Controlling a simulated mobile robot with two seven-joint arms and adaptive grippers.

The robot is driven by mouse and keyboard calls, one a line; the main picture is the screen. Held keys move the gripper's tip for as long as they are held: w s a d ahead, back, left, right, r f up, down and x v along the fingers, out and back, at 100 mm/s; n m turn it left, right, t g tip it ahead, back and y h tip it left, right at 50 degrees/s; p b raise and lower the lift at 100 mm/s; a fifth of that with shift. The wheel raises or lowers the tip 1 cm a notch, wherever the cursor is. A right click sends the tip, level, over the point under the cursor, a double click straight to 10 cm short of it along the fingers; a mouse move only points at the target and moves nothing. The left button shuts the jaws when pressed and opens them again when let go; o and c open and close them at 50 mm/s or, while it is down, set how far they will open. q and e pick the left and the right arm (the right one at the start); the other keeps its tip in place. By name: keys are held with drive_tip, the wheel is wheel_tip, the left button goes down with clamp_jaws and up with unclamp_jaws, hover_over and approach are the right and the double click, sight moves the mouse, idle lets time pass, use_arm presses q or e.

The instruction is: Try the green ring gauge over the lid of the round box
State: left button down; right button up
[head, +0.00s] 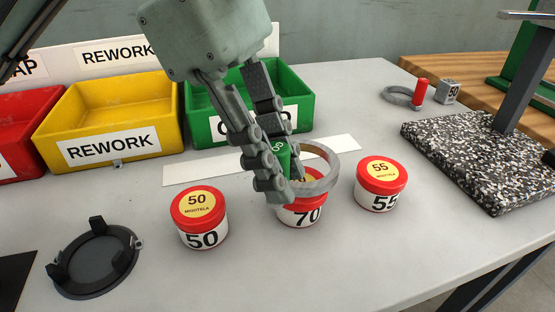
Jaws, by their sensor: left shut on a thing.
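My left gripper (279,172) comes down from the top middle, shut on the green handle (280,150) of the ring gauge. The gauge's grey ring (335,167) is tilted and sits at the lid of the round box marked 70 (306,217). The fingers and ring hide much of that red lid, so I cannot tell whether the ring is around it or just above it. A box marked 50 (201,222) stands to its left and a box marked 55 (380,187) to its right, both with red lids. My right gripper is not in view.
Yellow (68,118) and green (308,112) bins stand behind, beside a red bin (14,168). A white strip (188,173) lies before them. A black round fixture (94,262) is at front left. A red-handled ring gauge (420,91) and a speckled stone plate (475,158) are at right.

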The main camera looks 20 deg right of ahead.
sight(283, 148)
use_arm(q)
drive_tip(key=shift+r+p, duration=0.6)
drive_tip(key=shift+r, duration=0.95)
